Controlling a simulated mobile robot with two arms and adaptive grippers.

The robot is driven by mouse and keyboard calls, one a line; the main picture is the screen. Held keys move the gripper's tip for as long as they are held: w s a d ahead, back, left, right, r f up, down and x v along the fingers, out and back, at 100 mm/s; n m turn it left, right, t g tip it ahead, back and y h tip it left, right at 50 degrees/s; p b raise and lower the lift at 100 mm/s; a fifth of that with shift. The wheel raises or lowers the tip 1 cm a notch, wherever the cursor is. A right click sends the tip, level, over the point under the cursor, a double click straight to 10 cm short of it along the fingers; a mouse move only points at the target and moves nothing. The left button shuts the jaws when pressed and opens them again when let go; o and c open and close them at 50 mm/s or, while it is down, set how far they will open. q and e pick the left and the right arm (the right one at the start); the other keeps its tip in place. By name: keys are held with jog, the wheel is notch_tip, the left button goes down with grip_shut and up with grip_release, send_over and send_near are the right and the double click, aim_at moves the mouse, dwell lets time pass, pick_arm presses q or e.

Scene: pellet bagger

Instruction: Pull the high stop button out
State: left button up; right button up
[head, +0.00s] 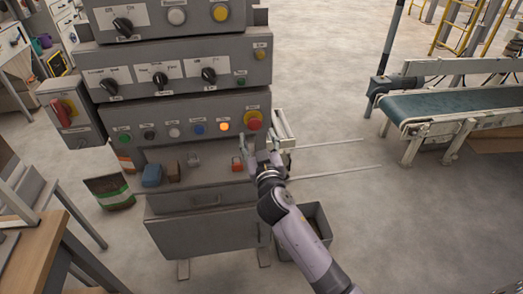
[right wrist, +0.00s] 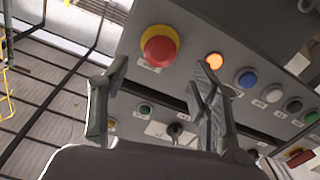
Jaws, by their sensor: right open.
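A red mushroom-shaped stop button (head: 253,119) on a yellow ring sits at the right end of the lowest button row on the grey control panel (head: 180,108). It also shows large in the right wrist view (right wrist: 160,46), above the fingertips. My right gripper (head: 256,150) is open and empty just below and in front of the button, apart from it. In the right wrist view its fingers (right wrist: 160,85) stand wide apart, below the button. The wrist view shows the panel turned. My left gripper is out of view.
A lit orange button (head: 223,126) and blue, white, black and green buttons share the row. A red rotary switch (head: 67,112) is on the left box. Small blocks lie on the shelf (head: 205,177) below. A grey bin (head: 317,222) stands beneath my right arm; a conveyor (head: 450,105) stands right.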

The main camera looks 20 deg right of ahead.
jog(key=s, duration=0.5)
jog(key=shift+s+a, duration=0.25)
jog(key=shift+a, duration=0.1)
